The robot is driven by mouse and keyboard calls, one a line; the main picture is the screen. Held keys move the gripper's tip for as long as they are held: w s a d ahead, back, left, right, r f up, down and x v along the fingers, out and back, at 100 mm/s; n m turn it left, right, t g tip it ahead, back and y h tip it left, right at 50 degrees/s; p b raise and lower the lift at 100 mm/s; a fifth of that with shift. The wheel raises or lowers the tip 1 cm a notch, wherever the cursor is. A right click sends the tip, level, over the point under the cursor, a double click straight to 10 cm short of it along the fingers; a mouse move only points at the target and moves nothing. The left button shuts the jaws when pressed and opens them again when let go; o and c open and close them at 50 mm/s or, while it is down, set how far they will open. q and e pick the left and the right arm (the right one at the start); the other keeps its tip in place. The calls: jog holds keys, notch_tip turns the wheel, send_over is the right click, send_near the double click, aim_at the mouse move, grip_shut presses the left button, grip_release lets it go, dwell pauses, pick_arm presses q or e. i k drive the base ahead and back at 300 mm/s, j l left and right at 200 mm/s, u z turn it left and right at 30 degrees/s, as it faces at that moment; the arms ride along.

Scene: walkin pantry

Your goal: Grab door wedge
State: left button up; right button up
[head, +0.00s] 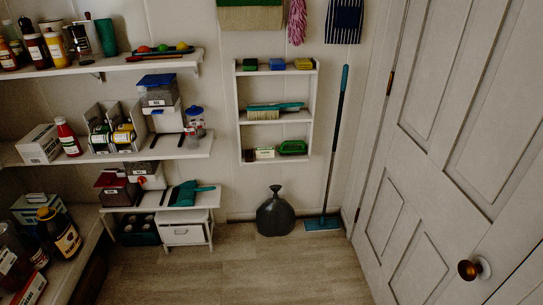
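I cannot pick out a door wedge for certain in the head view. The white panelled door (430,140) fills the right side, with a brass knob (474,268) low on it. No wedge shows clearly on the visible floor beside the door, and the floor at the door's near end is out of view. Neither of my grippers is in view.
Shelves (190,149) with bottles, jars and boxes line the left. A small wall shelf (276,118) holds brushes and sponges. A dark bag (275,213) and a blue mop (323,222) stand at the back wall. The wooden floor (240,275) in the middle is clear.

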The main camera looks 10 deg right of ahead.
aim_at(249, 154)
jog(key=i, duration=0.15)
jog(key=i+l, duration=0.25)
jog(key=i, duration=0.2)
jog(key=i+l, duration=0.55)
jog(key=i, duration=0.3)
